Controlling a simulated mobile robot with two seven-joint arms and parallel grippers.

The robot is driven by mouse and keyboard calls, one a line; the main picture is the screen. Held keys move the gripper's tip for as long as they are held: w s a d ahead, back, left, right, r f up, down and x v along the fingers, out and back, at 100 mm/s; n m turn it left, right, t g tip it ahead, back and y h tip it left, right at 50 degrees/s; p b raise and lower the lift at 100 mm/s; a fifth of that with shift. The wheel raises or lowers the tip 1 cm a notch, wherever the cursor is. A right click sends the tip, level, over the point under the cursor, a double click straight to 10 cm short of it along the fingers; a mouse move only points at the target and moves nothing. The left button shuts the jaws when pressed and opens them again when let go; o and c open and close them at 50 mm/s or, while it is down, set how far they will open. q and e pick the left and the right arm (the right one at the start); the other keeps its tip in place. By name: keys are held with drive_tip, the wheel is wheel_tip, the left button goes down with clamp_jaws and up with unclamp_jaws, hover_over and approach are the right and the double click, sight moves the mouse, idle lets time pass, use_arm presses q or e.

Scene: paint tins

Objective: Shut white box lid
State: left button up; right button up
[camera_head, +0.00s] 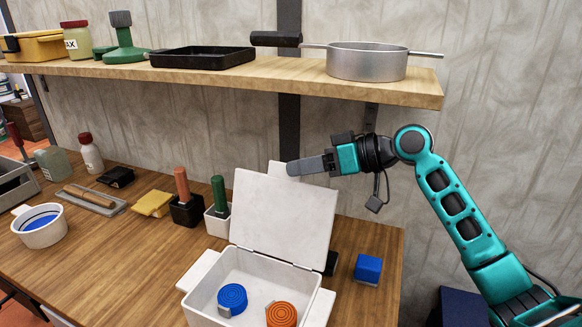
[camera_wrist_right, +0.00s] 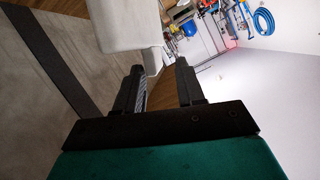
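The white box (camera_head: 258,275) stands on the bench, with its lid (camera_head: 283,215) raised, leaning slightly back. A blue coil (camera_head: 232,297) and an orange coil (camera_head: 281,314) lie inside. My right gripper (camera_head: 291,168) is at the tab (camera_head: 276,168) on the lid's top edge, coming from the right. In the right wrist view the gripper (camera_wrist_right: 160,68) has its fingers apart, and the tab (camera_wrist_right: 151,60) of the lid (camera_wrist_right: 120,22) shows beyond and partly between them. I cannot tell whether they touch. My left gripper is not in view.
A wooden shelf (camera_head: 300,85) with a metal pan (camera_head: 366,62) is above the gripper. A blue block (camera_head: 368,268) stands right of the box. Black and white holders with an orange-handled (camera_head: 182,184) and a green-handled tool (camera_head: 219,195) stand left of the lid.

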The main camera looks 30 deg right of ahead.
sight(282, 170)
drive_tip(key=shift+x, duration=1.65)
clamp_jaws()
